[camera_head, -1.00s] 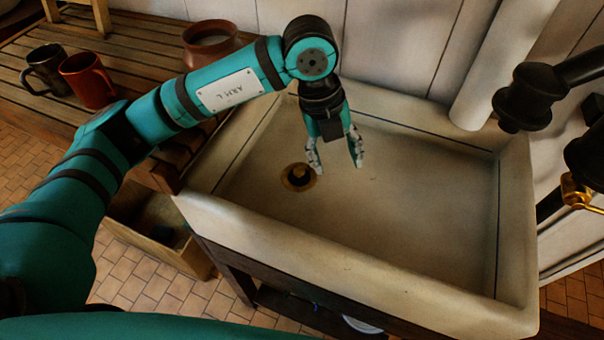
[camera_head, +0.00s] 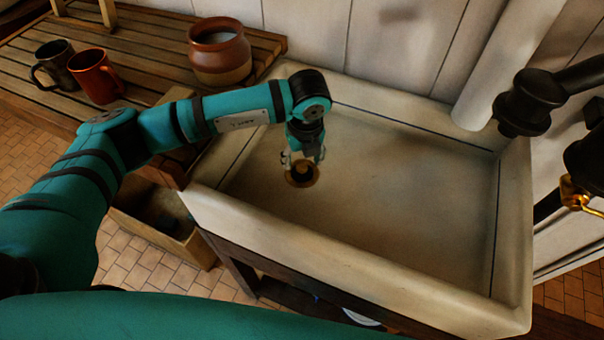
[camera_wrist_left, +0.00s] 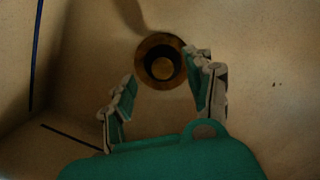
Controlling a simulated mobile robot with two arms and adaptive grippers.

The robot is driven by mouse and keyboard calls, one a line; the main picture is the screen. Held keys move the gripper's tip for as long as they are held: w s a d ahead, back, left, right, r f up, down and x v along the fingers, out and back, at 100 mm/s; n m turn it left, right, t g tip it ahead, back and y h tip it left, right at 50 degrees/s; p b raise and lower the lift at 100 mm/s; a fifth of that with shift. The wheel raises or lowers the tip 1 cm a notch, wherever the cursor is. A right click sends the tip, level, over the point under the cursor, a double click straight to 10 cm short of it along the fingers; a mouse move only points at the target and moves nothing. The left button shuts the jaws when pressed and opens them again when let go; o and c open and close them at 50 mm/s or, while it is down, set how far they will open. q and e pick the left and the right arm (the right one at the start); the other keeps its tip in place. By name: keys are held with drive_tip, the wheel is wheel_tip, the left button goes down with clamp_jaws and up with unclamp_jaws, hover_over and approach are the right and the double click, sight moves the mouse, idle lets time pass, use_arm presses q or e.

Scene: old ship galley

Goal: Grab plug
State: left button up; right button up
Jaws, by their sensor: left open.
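The plug (camera_wrist_left: 162,68) is a small round brass-coloured piece seated in the dark drain hole of the pale sink (camera_head: 400,215). In the head view the drain ring with the plug (camera_head: 302,175) lies near the sink's left end, partly covered by my left gripper (camera_head: 301,160). In the left wrist view my left gripper (camera_wrist_left: 160,88) is open and empty. Its two fingers stand apart, and the plug shows beyond them, in the gap toward the right finger. I cannot tell how far the fingertips are above the drain. My right gripper is not in view.
A slatted wooden counter (camera_head: 150,40) left of the sink holds a brown pot (camera_head: 219,52), a red mug (camera_head: 97,76) and a dark mug (camera_head: 54,66). Black pipework with a brass tap (camera_head: 572,196) is at the right. The sink's right part is empty.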

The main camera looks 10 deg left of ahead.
sight(302, 169)
use_arm(q)
drive_tip(key=shift+f, duration=0.4)
wheel_tip(302, 169, down, 4)
drive_tip(key=shift+w+r+p, duration=0.1)
drive_tip(key=shift+r+p, duration=0.1)
drive_tip(key=shift+p, duration=0.7)
drive_tip(key=shift+f, duration=0.4)
clamp_jaws()
